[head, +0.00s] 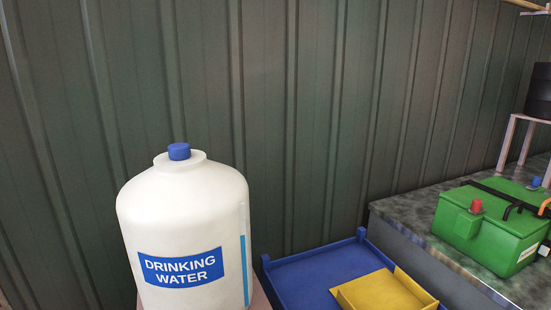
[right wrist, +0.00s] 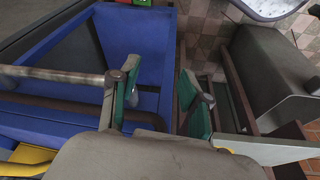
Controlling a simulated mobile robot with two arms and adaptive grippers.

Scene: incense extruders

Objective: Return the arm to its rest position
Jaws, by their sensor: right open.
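My right gripper (right wrist: 159,82) shows in the right wrist view. Its two green-padded fingers stand wide apart with nothing between them. A blue surface with raised walls (right wrist: 110,35) lies beyond and to the left of the fingers. Whether the fingers touch it cannot be told. Neither gripper shows in the head view, and my left gripper is in no view.
In the head view, a white drinking water tank (head: 185,230) with a blue cap stands at left. A blue tray (head: 315,268) holds a yellow tray (head: 385,295). A green box (head: 490,230) sits on a dark counter (head: 415,215). Tiled floor (right wrist: 205,35) shows in the wrist view.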

